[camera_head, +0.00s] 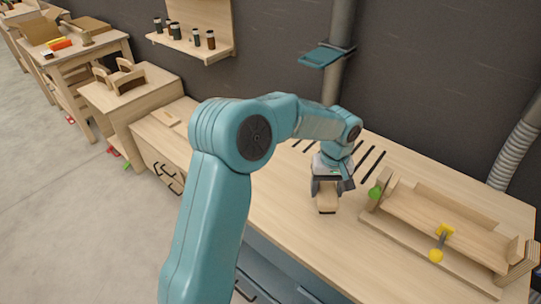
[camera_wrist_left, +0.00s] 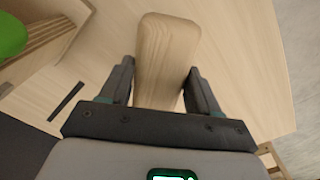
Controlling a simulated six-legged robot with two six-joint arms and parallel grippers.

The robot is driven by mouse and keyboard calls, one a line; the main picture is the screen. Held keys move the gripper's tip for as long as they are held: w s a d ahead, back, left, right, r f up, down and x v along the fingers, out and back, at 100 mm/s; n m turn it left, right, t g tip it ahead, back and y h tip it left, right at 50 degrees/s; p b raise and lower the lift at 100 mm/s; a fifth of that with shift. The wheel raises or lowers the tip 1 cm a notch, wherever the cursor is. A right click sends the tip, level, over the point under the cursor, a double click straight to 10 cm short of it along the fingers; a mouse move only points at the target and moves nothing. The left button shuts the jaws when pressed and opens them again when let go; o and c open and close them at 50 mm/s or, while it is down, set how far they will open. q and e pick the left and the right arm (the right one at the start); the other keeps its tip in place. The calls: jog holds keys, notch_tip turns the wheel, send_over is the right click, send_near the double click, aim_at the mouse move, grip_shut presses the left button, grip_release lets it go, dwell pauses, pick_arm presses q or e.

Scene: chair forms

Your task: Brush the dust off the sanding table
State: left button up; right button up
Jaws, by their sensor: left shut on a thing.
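The sanding table (camera_head: 284,209) is a pale wooden bench top with dark slots (camera_head: 371,165) around the middle. My left gripper (camera_head: 326,188) is over the table, left of the wooden fixture, pointing down. It is shut on a pale wooden piece with a rounded end, likely the brush's handle (camera_head: 327,203). The piece also shows between the fingers in the left wrist view (camera_wrist_left: 168,45). I cannot make out dust on the top. My right gripper is not in view.
A wooden fixture (camera_head: 440,228) with green and yellow knobs stands at the right of the table. A grey duct pipe (camera_head: 338,60) rises behind. A small wooden block (camera_head: 170,119) lies at the far left end. The front part of the top is clear.

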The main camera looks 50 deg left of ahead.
pick_arm(q)
jog(key=r, duration=0.1)
jog(key=r+p, duration=0.1)
jog(key=shift+s+r, duration=0.2)
jog(key=shift+r, duration=0.2)
jog(key=shift+r+p, duration=0.15)
jog(key=shift+p, duration=0.15)
jog(key=shift+w, duration=0.2)
jog(key=shift+s+r, duration=0.15)
